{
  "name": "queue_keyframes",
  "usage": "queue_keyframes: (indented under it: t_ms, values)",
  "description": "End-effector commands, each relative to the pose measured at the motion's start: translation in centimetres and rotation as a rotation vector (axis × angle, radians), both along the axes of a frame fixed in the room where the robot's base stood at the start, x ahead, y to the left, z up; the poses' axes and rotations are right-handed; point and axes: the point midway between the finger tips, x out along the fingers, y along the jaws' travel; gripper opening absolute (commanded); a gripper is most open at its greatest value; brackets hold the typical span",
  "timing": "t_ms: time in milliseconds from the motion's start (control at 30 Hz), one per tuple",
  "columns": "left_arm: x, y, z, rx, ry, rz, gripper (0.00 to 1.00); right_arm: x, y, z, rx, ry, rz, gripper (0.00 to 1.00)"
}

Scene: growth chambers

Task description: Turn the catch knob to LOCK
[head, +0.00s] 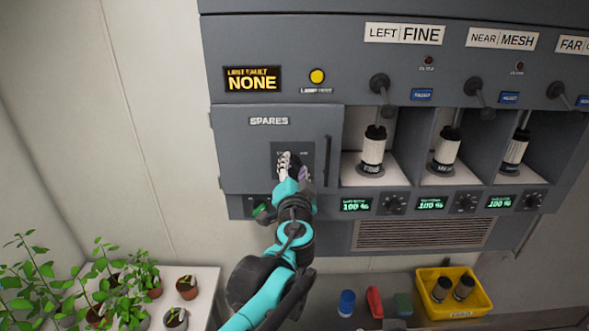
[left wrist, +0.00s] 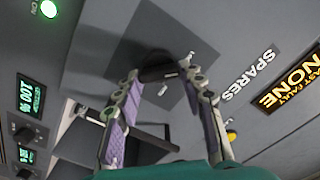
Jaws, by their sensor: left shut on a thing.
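The catch knob (left wrist: 155,60) is a dark round knob on a darker square plate (left wrist: 122,52) in the left wrist view. The plate (head: 280,147) is on the grey SPARES door (head: 235,150) of the wall cabinet, which looks shut in the head view. My left gripper (head: 292,162) reaches up to the plate and hides most of the knob there. In the left wrist view my left gripper (left wrist: 160,80) has its fingers on either side of the knob, shut on it. The small plate labels are too blurred to read, so the knob's setting is unclear. My right gripper is out of view.
A vertical door handle (head: 326,162) is right of the plate. Open bays with white cylinders (head: 373,152) lie further right. A yellow bin (head: 454,292) and small coloured items stand below. Potted plants (head: 187,287) are at lower left.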

Motion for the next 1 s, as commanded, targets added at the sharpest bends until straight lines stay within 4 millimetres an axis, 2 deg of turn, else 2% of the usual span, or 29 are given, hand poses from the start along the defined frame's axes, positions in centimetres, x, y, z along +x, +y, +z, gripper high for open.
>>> queue_keyframes:
  t_ms: [333, 367, 400, 433, 767, 867, 1000]
  values:
    - [0.0, 0.0, -0.1, -0.006, 0.001, 0.000, 0.11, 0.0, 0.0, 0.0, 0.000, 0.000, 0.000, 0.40]
    - [0.0, 0.0, -0.1, -0.006, 0.001, 0.000, 0.45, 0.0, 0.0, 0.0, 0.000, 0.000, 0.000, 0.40]
    - [0.0, 0.0, -0.1, -0.006, 0.001, 0.000, 0.55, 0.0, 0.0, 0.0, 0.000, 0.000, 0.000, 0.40]
    - [0.0, 0.0, -0.1, -0.005, 0.001, 0.000, 0.60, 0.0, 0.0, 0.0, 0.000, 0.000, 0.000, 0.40]
    - [-0.2, 0.0, 0.0, -0.003, 0.001, -0.001, 0.60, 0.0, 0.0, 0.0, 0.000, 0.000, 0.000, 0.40]
    - [-1.2, -0.1, 0.0, -0.003, 0.001, -0.002, 0.60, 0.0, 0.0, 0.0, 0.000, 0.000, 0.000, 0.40]
    - [-3.8, -0.1, -0.1, -0.003, 0.001, -0.004, 0.60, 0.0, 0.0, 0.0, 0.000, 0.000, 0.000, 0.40]
